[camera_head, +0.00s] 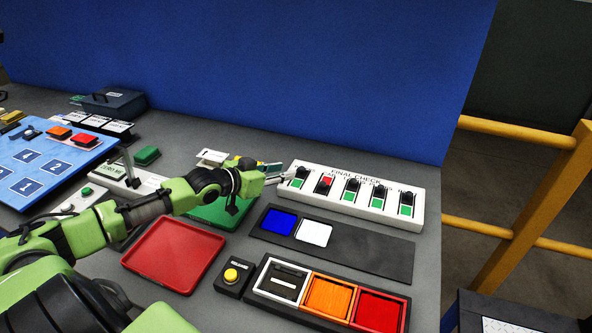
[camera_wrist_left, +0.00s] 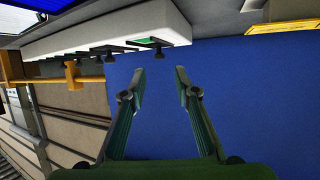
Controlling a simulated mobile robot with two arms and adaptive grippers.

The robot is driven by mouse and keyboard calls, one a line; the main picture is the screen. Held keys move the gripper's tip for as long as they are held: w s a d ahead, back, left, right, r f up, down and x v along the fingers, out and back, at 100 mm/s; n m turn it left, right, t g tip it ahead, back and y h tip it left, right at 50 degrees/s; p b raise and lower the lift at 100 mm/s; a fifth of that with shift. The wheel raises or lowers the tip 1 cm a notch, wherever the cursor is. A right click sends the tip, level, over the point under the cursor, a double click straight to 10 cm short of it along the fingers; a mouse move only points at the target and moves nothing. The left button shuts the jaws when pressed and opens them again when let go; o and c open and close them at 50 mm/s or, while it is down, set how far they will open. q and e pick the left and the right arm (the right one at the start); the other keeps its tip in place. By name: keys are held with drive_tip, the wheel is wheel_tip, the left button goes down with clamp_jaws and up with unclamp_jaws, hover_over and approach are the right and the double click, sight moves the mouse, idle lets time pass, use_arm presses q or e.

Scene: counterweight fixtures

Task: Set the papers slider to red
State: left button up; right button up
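The white FINAL CHECK panel (camera_head: 376,215) stands at the back right of the table with several black slider knobs. The leftmost slider knob (camera_head: 300,172) has green below it. The second slider (camera_head: 326,183) shows red above its knob; the others to the right show green below theirs. Which one is the papers slider I cannot read. My left gripper (camera_head: 282,178) is at the panel's left end, beside the leftmost slider. In the left wrist view my left gripper (camera_wrist_left: 160,73) is open and empty, with the nearest knob (camera_wrist_left: 158,53) just beyond the fingertips, apart from them. My right gripper is out of view.
In front of the panel lies a dark tray (camera_head: 375,243) with blue and white squares. Nearer are a red tray (camera_head: 173,254), a yellow button box (camera_head: 233,277) and orange and red bins (camera_head: 328,297). A blue wall (camera_head: 270,70) rises behind.

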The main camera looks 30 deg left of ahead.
sight(301, 168)
use_arm(q)
drive_tip(key=shift+x, duration=3.4)
drive_tip(key=shift+d+r, duration=0.1)
clamp_jaws()
